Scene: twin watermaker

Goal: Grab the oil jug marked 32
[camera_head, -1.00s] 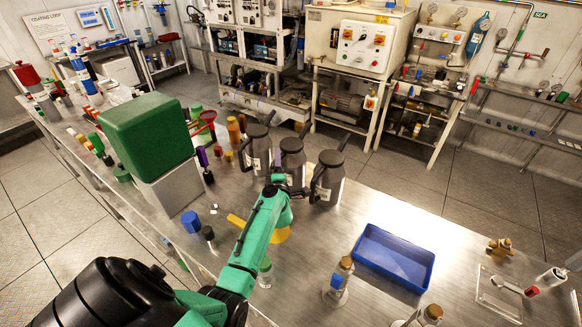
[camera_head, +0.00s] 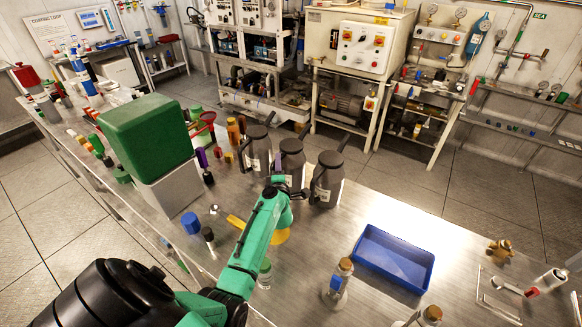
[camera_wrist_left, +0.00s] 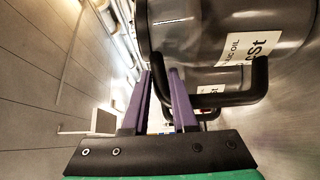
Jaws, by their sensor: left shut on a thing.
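Three dark grey oil jugs with black handles and white labels stand in a row on the steel table: the left jug (camera_head: 258,150), the middle jug (camera_head: 292,165) and the right jug (camera_head: 328,182). My left gripper (camera_head: 279,165) is at the middle jug, and its purple fingers (camera_wrist_left: 171,100) appear shut on that jug's handle. In the left wrist view a jug (camera_wrist_left: 225,35) fills the upper right, its label partly cut off. No number 32 can be read in either view. My right gripper is not in view.
A blue tray (camera_head: 366,270) lies on the table at right. Stoppered bottles (camera_head: 338,280) stand near the front edge. A green-topped box (camera_head: 150,140) stands on the left. A blue cap (camera_head: 191,222) and a dark-capped bottle (camera_head: 208,238) are close to my arm.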

